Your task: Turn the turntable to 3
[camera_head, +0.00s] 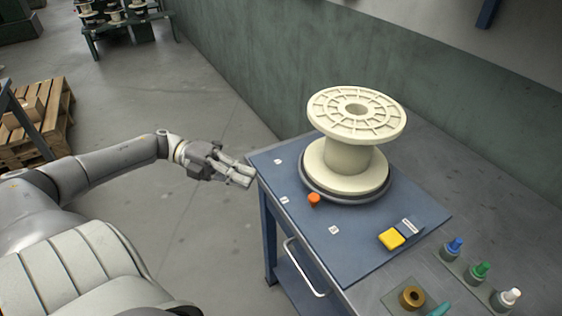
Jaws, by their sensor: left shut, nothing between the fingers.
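A dark grey turntable (313,190) lies on the blue mat (380,235) of the workbench. A large cream spool (348,155) stands upright on it and hides most of its top. An orange knob (314,199) sits at the turntable's front-left edge, between the middle label (284,200) and the front label (334,230). Another small white label (279,162) lies farther back; the marks on these labels are too small to read. My left gripper (246,177) is shut and empty just off the mat's left edge, apart from the knob and turntable. My right gripper is not in view.
A yellow and grey item (400,233) lies at the mat's right. Bottles with blue (455,245), green (481,268) and white (510,295) caps stand farther right. A bench handle (305,268) sticks out in front. A wooden pallet (45,120) stands far left.

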